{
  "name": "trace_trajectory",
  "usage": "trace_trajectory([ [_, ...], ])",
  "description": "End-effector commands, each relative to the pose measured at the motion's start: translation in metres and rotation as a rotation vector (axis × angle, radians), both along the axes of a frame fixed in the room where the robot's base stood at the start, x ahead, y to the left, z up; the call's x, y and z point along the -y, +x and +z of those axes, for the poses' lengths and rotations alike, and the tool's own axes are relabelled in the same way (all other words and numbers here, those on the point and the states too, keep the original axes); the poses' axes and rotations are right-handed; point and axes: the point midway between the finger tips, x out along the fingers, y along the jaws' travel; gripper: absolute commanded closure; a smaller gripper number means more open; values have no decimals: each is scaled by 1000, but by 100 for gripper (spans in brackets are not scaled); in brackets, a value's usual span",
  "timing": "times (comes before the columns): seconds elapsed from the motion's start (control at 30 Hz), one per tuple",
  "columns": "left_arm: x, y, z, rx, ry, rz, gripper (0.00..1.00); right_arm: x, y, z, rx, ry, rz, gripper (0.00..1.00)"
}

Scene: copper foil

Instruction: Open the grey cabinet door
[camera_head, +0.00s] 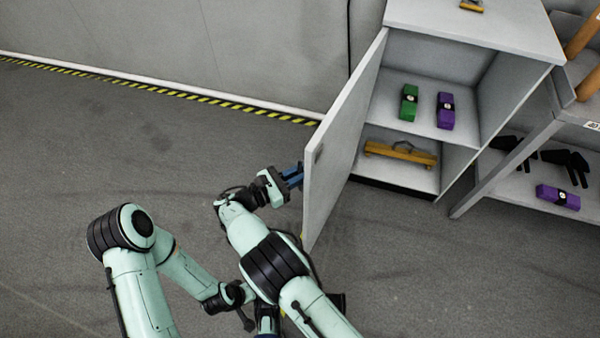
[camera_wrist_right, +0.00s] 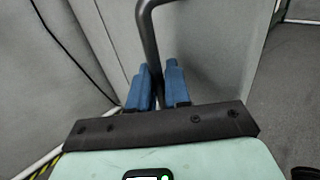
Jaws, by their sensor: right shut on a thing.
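The grey cabinet (camera_head: 475,25) stands at the upper right in the head view. Its door (camera_head: 345,135) is swung wide open to the left, showing the shelves. My right gripper (camera_head: 297,175) is at the door's outer face. In the right wrist view, the blue fingers of this gripper (camera_wrist_right: 158,75) are shut around the dark bar handle (camera_wrist_right: 148,35). In the head view the handle is hidden behind the door edge and gripper. My left arm is folded low in the picture; its gripper (camera_head: 266,322) is partly hidden by my right arm, and its opening cannot be made out.
Inside the cabinet are a green box (camera_head: 409,103), a purple box (camera_head: 445,110) and an orange-yellow tool (camera_head: 400,152). A grey rack (camera_head: 500,185) with dark tools and another purple box (camera_head: 558,197) stands at the right. The floor left of the door is clear up to the wall.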

Motion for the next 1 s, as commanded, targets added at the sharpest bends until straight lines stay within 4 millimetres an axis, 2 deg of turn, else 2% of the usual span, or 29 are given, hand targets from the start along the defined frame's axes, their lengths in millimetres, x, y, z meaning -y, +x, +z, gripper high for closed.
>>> trace_trajectory([
  [0.43,0,0,0,0,0,0,100,0,0,-1,-5,2,2,100],
  [0.47,0,0,0,0,0,0,100,0,0,-1,-5,2,2,76],
  [0.5,0,0,0,0,0,0,100,0,0,-1,-4,2,2,70],
  [1.0,2,-3,3,-8,-4,-4,100,1,-2,0,-1,0,-1,70],
])
